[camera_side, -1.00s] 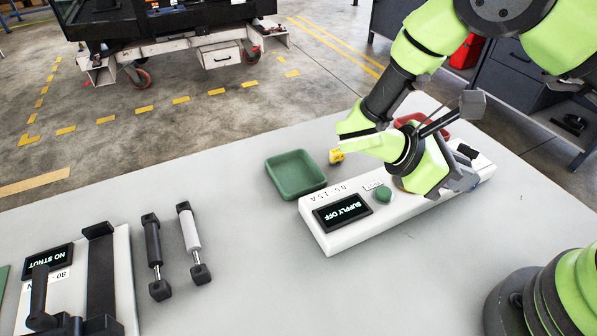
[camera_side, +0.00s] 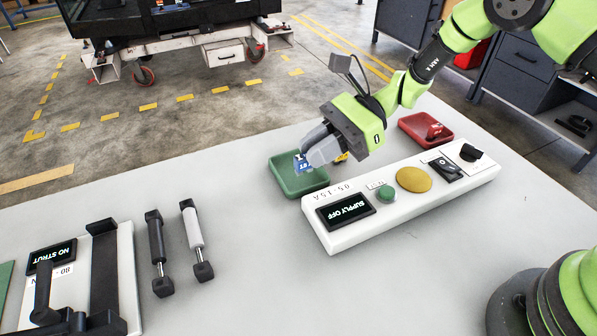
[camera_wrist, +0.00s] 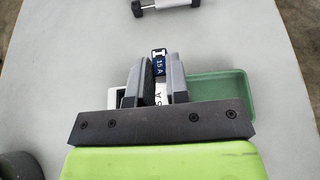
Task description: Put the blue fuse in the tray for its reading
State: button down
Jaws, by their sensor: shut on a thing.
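The blue fuse (camera_side: 301,163) is between the fingertips of my gripper (camera_side: 318,150). In the wrist view the fuse (camera_wrist: 158,63) shows a "15 A" mark and sticks out past the fingers (camera_wrist: 157,84). The green tray (camera_side: 299,188) is empty where I can see it. In the side view the fuse overlaps the tray's far part and appears raised. In the wrist view the fuse lies at the left of the green tray (camera_wrist: 238,83). The white tester (camera_side: 345,236) has a screen (camera_side: 346,210) reading "SUPPLY OFF".
A red tray (camera_side: 408,131) holding a red fuse (camera_side: 434,131) stands behind the tester. A yellow fuse (camera_side: 343,157) is partly hidden by my gripper. Two struts (camera_side: 157,250) (camera_side: 194,235) and a "NO STRUT" fixture (camera_side: 126,260) lie at the left. The table's front middle is clear.

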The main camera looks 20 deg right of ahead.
aim_at(309, 175)
jog(key=w+d+r+m+t, duration=0.2)
jog(key=w+m+t, duration=0.3)
jog(key=w, duration=0.1)
jog(key=shift+h, duration=0.5)
notch_tip(309, 175, down, 10)
jog(key=shift+w+f, duration=0.1)
jog(key=shift+f, duration=0.15)
jog(key=c, duration=1.1)
grip_release()
